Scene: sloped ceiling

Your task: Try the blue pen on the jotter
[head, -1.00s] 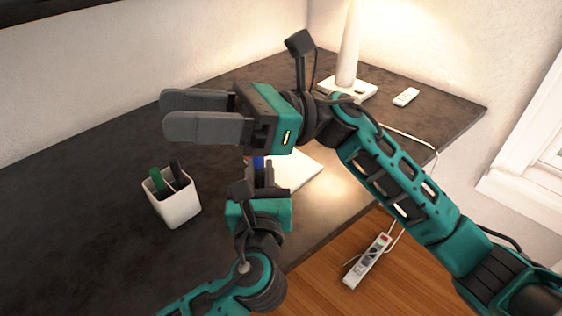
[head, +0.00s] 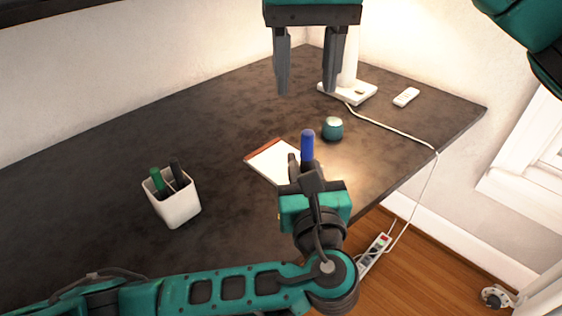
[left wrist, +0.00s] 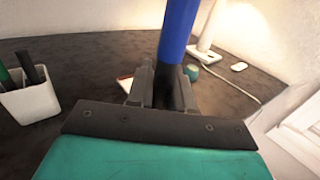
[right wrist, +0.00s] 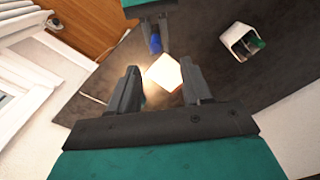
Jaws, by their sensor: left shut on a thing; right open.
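The blue pen (head: 308,145) stands upright in my left gripper (head: 301,172), whose fingers are shut on its lower part. It also shows large in the left wrist view (left wrist: 179,32) and small in the right wrist view (right wrist: 155,42). The jotter (head: 270,160), a white pad with a reddish-brown top strip, lies on the desk behind and left of the left gripper, which partly hides it. The pen's tip is hidden. My right gripper (head: 311,85) is open and empty, high over the back of the desk, pointing down; the jotter shows beyond its fingers in the right wrist view (right wrist: 163,73).
A white pen cup (head: 177,206) with a green and a black pen stands at left. A teal round pot (head: 333,128), a white lamp (head: 348,92) and a white remote (head: 406,97) are at back right. A cord runs off the right edge to a power strip (head: 374,252).

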